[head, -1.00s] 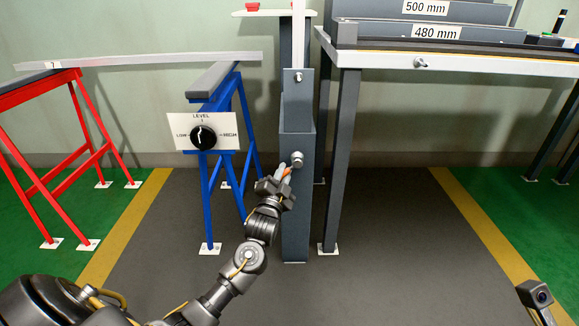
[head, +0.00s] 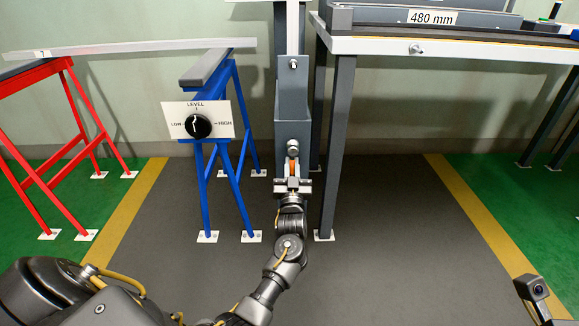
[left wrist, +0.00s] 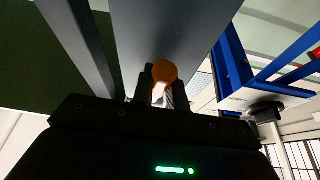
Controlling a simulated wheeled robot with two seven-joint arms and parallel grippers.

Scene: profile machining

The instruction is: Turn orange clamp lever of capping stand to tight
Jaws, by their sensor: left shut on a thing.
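The capping stand (head: 293,92) is a grey upright post in the middle of the head view. Its orange clamp lever (head: 292,166) hangs about straight down from a round silver pivot (head: 293,147). My left gripper (head: 292,176) is just below the pivot, shut on the lever. In the left wrist view the round orange end of the lever (left wrist: 165,72) shows between the two dark fingers of my left gripper (left wrist: 163,92). The fingers hide part of the lever. My right gripper is not in view.
A blue trestle (head: 228,130) with a LEVEL dial (head: 198,125) stands left of the stand. A red trestle (head: 45,180) is farther left. A table leg (head: 336,150) is close on the right. The grey floor (head: 400,250) at front right is clear.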

